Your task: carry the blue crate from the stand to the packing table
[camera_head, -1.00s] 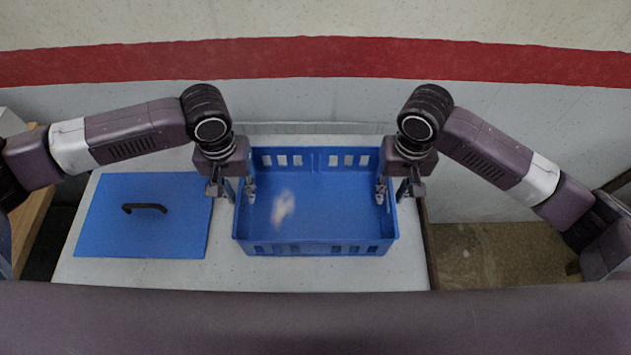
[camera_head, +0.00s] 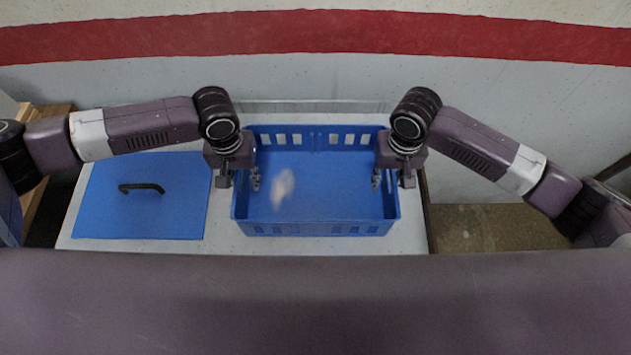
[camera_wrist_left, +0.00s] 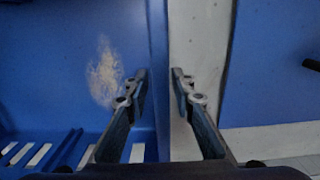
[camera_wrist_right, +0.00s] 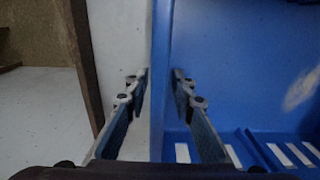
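The open blue crate (camera_head: 320,229) stands on the pale stand in the head view. A blurry pale patch shows on its floor. My left gripper (camera_head: 240,181) straddles the crate's left wall, one finger inside and one outside. In the left wrist view its fingertips (camera_wrist_left: 159,75) flank the wall closely. My right gripper (camera_head: 391,181) straddles the right wall the same way, and its fingertips (camera_wrist_right: 160,75) show in the right wrist view. Whether the fingers press on the walls is not clear. I see no packing table that I can identify.
A flat blue panel (camera_head: 185,215) with a black handle (camera_head: 141,187) lies left of the crate on the stand (camera_head: 222,229). A wall with a red stripe (camera_head: 315,31) rises behind. Brown floor (camera_head: 480,225) shows to the right.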

